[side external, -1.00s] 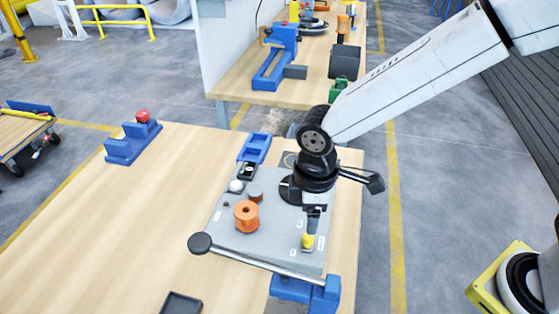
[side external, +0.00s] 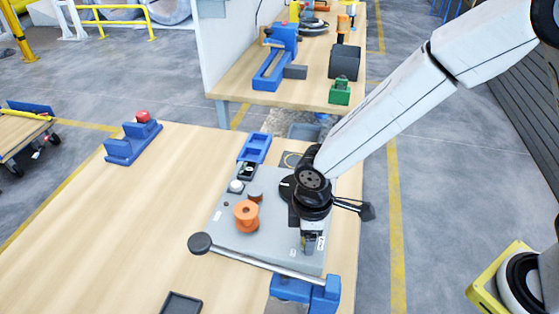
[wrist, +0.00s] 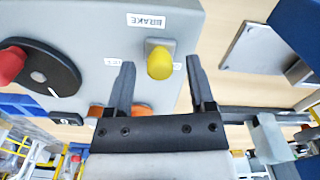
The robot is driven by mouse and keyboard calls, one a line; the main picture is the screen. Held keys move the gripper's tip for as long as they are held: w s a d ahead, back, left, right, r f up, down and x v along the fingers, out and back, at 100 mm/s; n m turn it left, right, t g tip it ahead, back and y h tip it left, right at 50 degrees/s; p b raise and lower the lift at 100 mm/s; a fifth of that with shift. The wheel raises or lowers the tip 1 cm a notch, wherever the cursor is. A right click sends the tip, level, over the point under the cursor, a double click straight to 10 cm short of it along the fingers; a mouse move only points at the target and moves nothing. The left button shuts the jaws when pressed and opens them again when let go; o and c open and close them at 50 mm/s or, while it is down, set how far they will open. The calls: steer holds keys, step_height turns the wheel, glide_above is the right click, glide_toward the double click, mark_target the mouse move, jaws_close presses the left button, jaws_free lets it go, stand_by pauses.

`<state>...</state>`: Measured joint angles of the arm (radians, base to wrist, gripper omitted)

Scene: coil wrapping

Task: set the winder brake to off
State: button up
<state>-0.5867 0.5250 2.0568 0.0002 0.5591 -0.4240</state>
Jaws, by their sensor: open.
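The winder brake's yellow-tipped lever (wrist: 160,63) stands on the grey winder plate (wrist: 92,20) in the wrist view, near a label that reads BRAKE (wrist: 145,20). Small labels lie to either side of it, too small to read surely. My gripper (wrist: 160,66) is open, with one finger on each side of the yellow tip. Contact cannot be told. In the side view my gripper (side external: 312,246) is low over the front right of the plate (side external: 240,244) and hides the lever.
An orange spool (side external: 246,216) stands on the plate left of my gripper. A crank handle with a black knob (side external: 200,243) runs along the front. A red knob on a black dial (wrist: 38,76) is at left in the wrist view.

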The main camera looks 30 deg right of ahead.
steer(key=shift+f, duration=0.4)
jaws_close()
stand_by(1.3)
